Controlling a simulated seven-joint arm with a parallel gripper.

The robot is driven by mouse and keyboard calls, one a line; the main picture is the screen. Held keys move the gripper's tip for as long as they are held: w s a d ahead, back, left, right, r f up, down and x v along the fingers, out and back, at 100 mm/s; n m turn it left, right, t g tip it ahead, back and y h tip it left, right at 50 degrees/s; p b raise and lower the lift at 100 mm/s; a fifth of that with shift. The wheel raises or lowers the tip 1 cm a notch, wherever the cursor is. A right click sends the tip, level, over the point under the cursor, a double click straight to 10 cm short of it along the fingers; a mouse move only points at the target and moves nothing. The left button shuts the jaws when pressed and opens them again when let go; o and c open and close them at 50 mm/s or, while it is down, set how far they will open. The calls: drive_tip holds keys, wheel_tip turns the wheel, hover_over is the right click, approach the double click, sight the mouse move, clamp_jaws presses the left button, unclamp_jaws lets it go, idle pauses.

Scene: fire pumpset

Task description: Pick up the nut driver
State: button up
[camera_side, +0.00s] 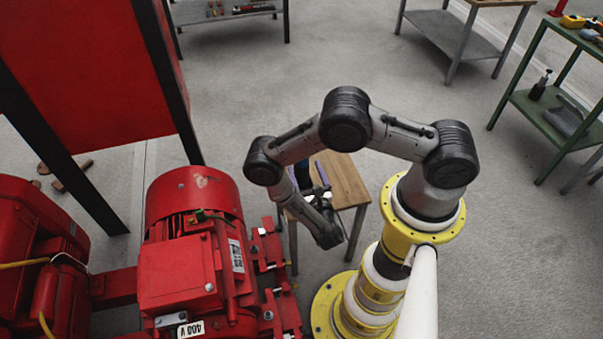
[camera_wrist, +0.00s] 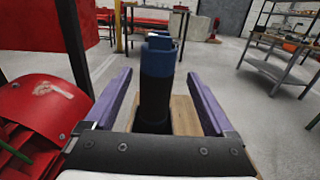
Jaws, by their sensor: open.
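The tool between my fingers in the wrist view, which I take to be the nut driver (camera_wrist: 157,85), has a blue upper part and a black lower part. It stands roughly upright over a small wooden-topped table (camera_wrist: 184,113). My gripper (camera_wrist: 158,74) is open, with one purple finger on each side of the tool and a visible gap on both sides. In the side view my gripper (camera_side: 318,178) is over the wooden table (camera_side: 345,182), and my arm partly hides the dark blue tool. The tool's lower end is hidden behind the gripper body.
A red motor and pump set (camera_side: 190,255) stands close to the left of the table. A red panel on black legs (camera_side: 90,75) is behind it. A green shelf (camera_side: 560,110) and a grey bench (camera_side: 455,40) stand farther off. Open concrete floor lies between.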

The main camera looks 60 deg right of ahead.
drive_tip(key=shift+x, duration=3.05)
drive_tip(key=shift+w+a+f, duration=0.1)
drive_tip(key=shift+w+f, duration=0.05)
clamp_jaws()
